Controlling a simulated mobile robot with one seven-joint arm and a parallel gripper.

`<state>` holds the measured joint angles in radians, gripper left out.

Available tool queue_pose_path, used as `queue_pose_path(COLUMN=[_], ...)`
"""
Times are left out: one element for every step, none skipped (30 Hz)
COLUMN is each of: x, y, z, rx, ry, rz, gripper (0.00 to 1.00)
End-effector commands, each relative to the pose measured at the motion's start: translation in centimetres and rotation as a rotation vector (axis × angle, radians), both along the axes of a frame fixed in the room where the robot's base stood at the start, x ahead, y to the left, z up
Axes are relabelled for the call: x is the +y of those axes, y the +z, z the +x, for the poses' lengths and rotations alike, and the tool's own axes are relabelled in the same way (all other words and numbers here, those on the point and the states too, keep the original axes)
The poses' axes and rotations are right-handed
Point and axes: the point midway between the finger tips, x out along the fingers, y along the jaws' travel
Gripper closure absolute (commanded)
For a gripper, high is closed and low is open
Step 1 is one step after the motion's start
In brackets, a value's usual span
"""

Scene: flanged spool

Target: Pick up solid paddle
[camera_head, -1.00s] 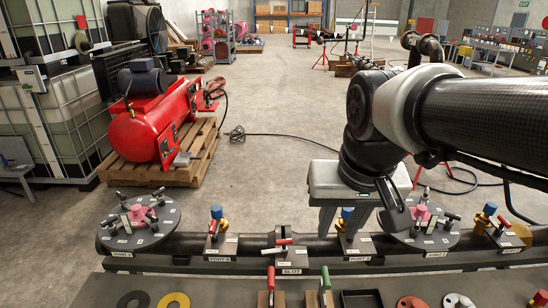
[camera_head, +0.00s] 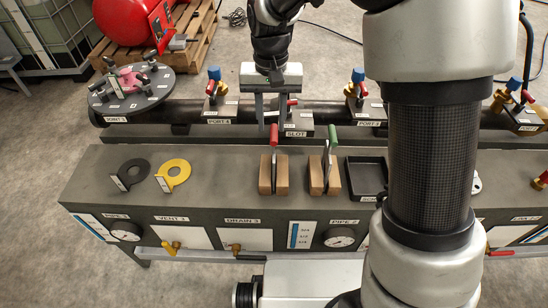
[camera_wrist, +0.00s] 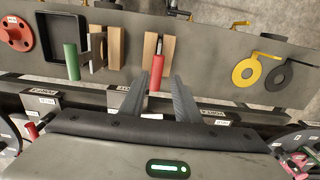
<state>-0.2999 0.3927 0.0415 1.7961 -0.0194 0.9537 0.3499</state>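Two handled paddles stand upright in wooden holders on the grey bench: one with a red handle (camera_head: 274,136), one with a green handle (camera_head: 332,138). Their plates are mostly hidden between the wooden blocks, so I cannot confirm which is solid. My gripper (camera_head: 272,125) is open and empty, pointing down at the red handle. In the wrist view, the red handle (camera_wrist: 156,74) appears between the fingertips (camera_wrist: 160,78) with gaps on both sides; the green handle (camera_wrist: 71,62) is to the left. I cannot tell how far the fingertips are from the red handle.
Behind the bench runs a dark pipe (camera_head: 186,112) with a slot block (camera_head: 297,132), which carries another red handle, and brass valves (camera_head: 214,88). A black ring (camera_head: 130,174), a yellow ring (camera_head: 174,175) and a black tray (camera_head: 367,178) lie on the bench.

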Motion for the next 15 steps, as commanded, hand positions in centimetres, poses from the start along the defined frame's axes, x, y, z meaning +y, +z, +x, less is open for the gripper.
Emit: queue_pose_path(x=[0.0,-0.1,-0.1,-0.1,-0.1,-0.1,-0.1,-0.1,-0.1,-0.1,-0.1,-0.1,-0.1,-0.1,-0.2], y=[-1.5,-2.1,-2.8,-3.2,-3.7,-4.2,-4.5,-4.7,-4.9,-5.0,-5.1,-5.2,-5.4,-5.6,-6.0], z=[-0.1,-0.1,-0.1,-0.1,-0.1,0.0,0.0,0.0,0.0,0.0,0.0,0.0,0.0,-0.1,-0.1], rx=[0.003,0.004,0.003,0.002,0.002,0.002,0.001,0.001,0.001,0.001,0.000,0.000,0.000,0.000,0.000], ry=[0.000,0.000,0.000,0.000,0.000,0.000,0.000,0.000,0.000,0.000,0.000,0.000,0.000,0.000,0.000], rz=[-0.001,-0.002,-0.001,-0.001,-0.001,-0.001,-0.001,-0.001,-0.001,0.000,0.000,0.000,0.000,0.000,0.000], gripper=[0.71,0.71,0.71,0.71,0.71,0.71,0.71,0.71,0.71,0.71,0.71,0.71,0.71,0.71,0.71])
